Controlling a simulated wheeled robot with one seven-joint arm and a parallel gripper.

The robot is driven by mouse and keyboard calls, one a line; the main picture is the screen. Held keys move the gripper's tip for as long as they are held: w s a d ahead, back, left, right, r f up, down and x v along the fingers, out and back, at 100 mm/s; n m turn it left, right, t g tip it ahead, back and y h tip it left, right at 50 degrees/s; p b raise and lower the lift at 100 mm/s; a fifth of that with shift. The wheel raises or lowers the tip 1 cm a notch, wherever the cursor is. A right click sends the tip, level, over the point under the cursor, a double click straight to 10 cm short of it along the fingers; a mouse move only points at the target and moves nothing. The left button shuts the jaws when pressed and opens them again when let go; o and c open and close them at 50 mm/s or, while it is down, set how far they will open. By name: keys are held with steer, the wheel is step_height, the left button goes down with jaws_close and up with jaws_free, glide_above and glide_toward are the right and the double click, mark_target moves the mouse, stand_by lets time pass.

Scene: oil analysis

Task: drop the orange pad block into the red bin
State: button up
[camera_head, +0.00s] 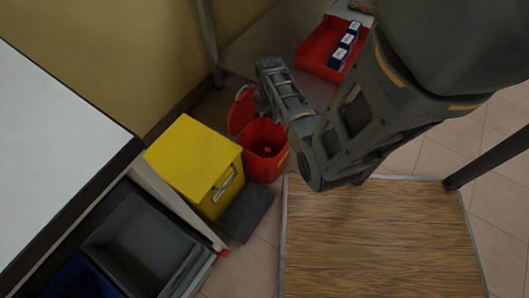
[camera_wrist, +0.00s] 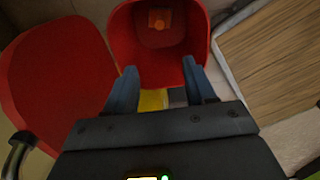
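The red bin (camera_head: 258,166) stands on the floor with its red lid (camera_head: 241,112) swung open. In the wrist view I look into the bin (camera_wrist: 190,45), with the lid (camera_wrist: 62,75) to the left. A small orange block (camera_wrist: 159,19) lies inside, deep in the bin; it also shows as a small orange spot in the head view (camera_head: 268,150). My gripper (camera_wrist: 162,82) is open, its two blue-grey fingers apart at the bin's near rim, with no block held between them. In the head view my arm's end is above the bin and the fingertips are hard to make out.
A yellow box (camera_head: 190,160) with a handle stands just left of the bin. A wood-topped platform (camera_head: 380,245) is at right. A red tray (camera_head: 317,55) with blue boxes sits on the shelf behind. A white-topped counter (camera_head: 55,120) is at left.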

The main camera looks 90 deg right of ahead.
step_height(320, 180, up, 8)
steer(key=p, duration=0.2)
steer(key=shift+p, duration=0.4)
steer(key=shift+f, duration=0.1)
stand_by(0.3)
